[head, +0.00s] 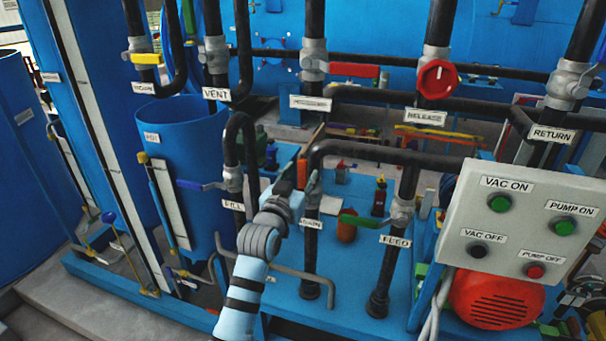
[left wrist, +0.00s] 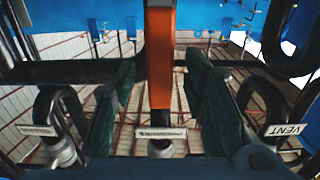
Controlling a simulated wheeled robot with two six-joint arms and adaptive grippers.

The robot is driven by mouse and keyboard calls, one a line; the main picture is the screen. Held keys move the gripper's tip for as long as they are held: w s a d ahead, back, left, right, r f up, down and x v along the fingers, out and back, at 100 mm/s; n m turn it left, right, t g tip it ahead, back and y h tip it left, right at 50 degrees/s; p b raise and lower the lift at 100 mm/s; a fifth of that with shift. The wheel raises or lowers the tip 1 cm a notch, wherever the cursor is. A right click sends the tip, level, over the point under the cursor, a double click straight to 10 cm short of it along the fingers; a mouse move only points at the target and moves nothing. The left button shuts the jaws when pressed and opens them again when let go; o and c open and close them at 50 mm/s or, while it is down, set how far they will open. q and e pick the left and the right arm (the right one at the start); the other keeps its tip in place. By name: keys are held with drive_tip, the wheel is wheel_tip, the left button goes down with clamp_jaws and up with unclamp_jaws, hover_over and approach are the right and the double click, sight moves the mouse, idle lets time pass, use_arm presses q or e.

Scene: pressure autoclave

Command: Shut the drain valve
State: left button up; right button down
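The DRAIN label (head: 310,223) hangs on the black drain pipe (head: 310,262), left of the FEED pipe. My left gripper (head: 299,183) is at the drain valve, just above this label, and hides most of the valve. In the left wrist view an orange bar (left wrist: 160,60), apparently the drain lever, runs between the two dark fingers of my left gripper (left wrist: 160,98). Gaps show on both sides of the bar, so the fingers are open around it. A grey jointed shape at the lower right edge of the head view may be my right gripper (head: 578,297); its fingers are unclear.
The FILL valve with a blue lever (head: 202,185) is close on the left. The FEED valve with a green lever (head: 362,222) is close on the right. The button panel (head: 520,225) stands at the right. Black pipes (head: 390,157) cross behind the gripper.

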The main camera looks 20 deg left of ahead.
use_arm(q)
drive_tip(key=shift+w, duration=0.85)
drive_tip(key=shift+r, duration=0.1)
drive_tip(key=shift+s, duration=0.1)
clamp_jaws()
